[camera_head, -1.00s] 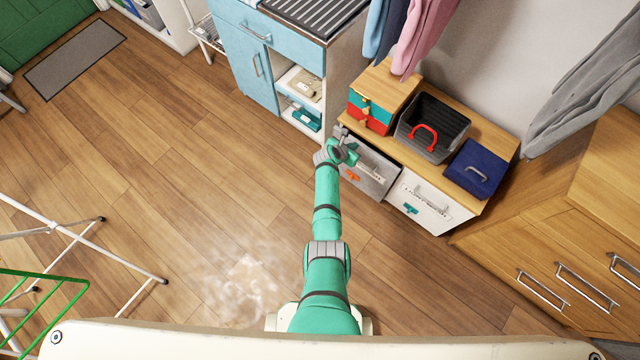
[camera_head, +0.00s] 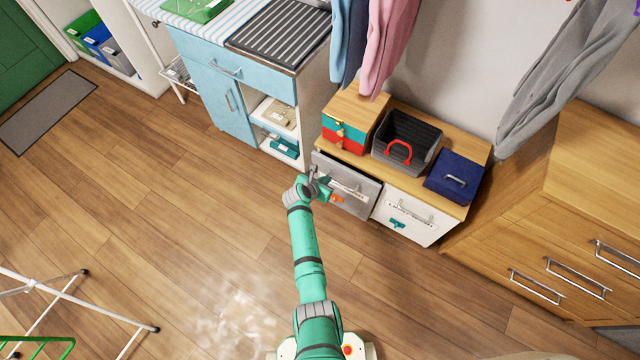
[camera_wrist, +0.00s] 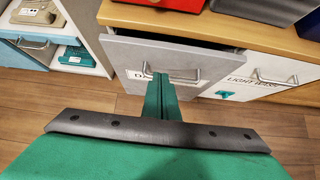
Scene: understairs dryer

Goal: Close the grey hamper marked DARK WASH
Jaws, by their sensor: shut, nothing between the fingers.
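The grey hamper (camera_head: 362,187) is the left of two tilt-out fronts under the wooden bench. It leans outward, with a dark gap along its top edge in the wrist view (camera_wrist: 205,48). It has a bar handle, and a white label of which only a first letter like D shows in the wrist view. My gripper (camera_head: 322,184) is just in front of the hamper's face, near the handle. In the wrist view its fingers (camera_wrist: 160,82) are together and empty, overlapping the handle and label. Whether they touch the front I cannot tell.
The white hamper (camera_head: 405,217) marked LIGHT WASH is on the right. On the bench (camera_head: 474,150) stand a red and teal box (camera_head: 343,138), a dark basket (camera_head: 408,133) and a blue box (camera_head: 455,177). A blue cabinet (camera_head: 215,95) stands left. The wooden floor in front is clear.

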